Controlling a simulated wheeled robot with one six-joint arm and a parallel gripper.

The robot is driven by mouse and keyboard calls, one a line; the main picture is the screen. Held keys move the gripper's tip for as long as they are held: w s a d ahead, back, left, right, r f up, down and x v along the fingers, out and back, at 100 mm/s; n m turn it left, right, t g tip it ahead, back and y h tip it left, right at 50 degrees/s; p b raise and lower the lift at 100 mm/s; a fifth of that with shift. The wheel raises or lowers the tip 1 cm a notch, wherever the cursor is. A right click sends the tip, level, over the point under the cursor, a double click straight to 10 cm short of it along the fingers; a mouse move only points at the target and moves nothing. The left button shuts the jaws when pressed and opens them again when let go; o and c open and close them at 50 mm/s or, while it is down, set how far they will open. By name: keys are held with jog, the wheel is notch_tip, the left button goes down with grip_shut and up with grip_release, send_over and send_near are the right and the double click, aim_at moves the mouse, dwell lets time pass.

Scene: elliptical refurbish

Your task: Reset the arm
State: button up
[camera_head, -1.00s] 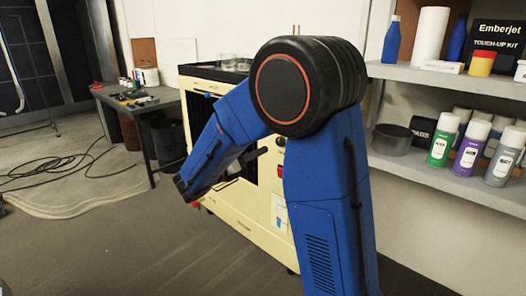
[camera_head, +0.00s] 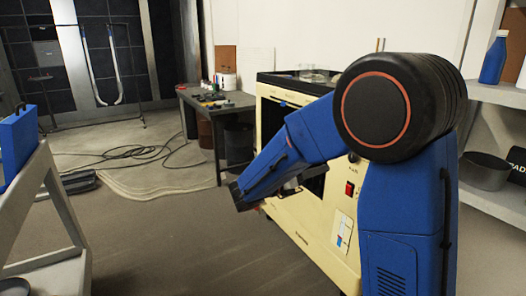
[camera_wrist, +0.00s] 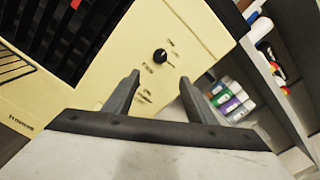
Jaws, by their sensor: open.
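My blue arm stands at the right of the head view, bent at its large black joint. Its forearm slopes down to the left in front of the cream oven-like cabinet (camera_head: 312,224). The gripper tips are mostly hidden behind the forearm there. In the wrist view my gripper (camera_wrist: 158,92) is open, with its two dark fingers apart and nothing between them. Beyond the fingers is the cabinet's cream panel (camera_wrist: 190,28) with a black knob (camera_wrist: 160,56). I cannot tell how far the fingers are from the panel.
A grey workbench (camera_head: 240,100) with small items stands behind the cabinet. Shelves (camera_head: 500,95) are at the right, with a blue bottle (camera_head: 494,60) and a dark pot (camera_head: 484,172). A grey stand (camera_head: 52,215) bears a blue case (camera_head: 18,143) at the left. Cables (camera_head: 130,153) lie on the open floor.

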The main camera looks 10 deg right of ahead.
jog(key=s+d+f+m+g+y, duration=0.2)
jog(key=s+d+m+g+y, duration=0.15)
jog(key=s+m, duration=0.5)
jog(key=s+d+f+m+g+y, duration=0.2)
jog(key=s+d+m+y, duration=0.25)
jog(key=s, duration=0.75)
jog(key=s+a+f+m+t+y, duration=0.2)
jog(key=s+a+m+t+y, duration=0.2)
jog(key=s+a+m+y, duration=0.5)
jog(key=s+a+m, duration=0.1)
jog(key=s+m, duration=0.3)
jog(key=m, duration=0.2)
jog(key=shift+s+a+m, duration=0.15)
jog(key=shift+a+m, duration=0.15)
jog(key=shift+m, duration=0.1)
